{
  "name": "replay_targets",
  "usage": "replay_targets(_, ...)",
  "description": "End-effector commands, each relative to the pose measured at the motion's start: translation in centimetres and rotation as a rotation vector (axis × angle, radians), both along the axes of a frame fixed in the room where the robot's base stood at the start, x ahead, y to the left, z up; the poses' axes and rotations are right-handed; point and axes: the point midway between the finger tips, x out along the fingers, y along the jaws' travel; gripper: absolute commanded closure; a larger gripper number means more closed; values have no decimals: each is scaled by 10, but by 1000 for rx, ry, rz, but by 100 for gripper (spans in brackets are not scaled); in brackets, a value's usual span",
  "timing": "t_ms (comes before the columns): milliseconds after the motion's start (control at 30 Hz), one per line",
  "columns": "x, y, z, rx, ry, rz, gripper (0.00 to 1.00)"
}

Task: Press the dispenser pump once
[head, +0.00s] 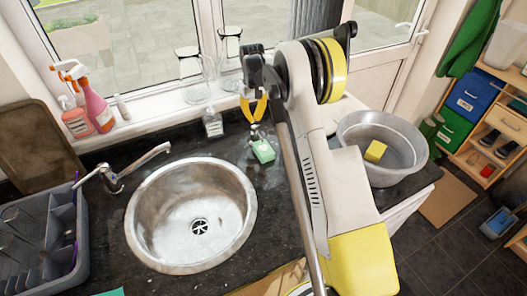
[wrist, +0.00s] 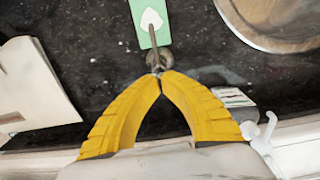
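The round steel sink (head: 151,219) and tap (head: 130,167) are to the left. Glass jars (head: 193,78) and spray bottles (head: 90,100) stand along the windowsill. A grey basin (head: 408,140) holding a yellow sponge (head: 375,151) is at right. Worktop around the green thing is mostly clear.

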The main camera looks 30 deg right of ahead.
Motion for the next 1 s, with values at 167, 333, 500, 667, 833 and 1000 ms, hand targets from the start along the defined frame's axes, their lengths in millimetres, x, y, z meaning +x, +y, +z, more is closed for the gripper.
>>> replay_targets(167,0,0,11,0,0,0,100)
replay_targets(333,0,0,31,0,0,0,100)
replay_targets(500,0,0,50,0,0,0,100)
replay_targets(667,0,0,60,0,0,0,100)
replay_targets(833,0,0,60,0,0,0,100)
replay_targets(1000,0,0,60,0,0,0,100)
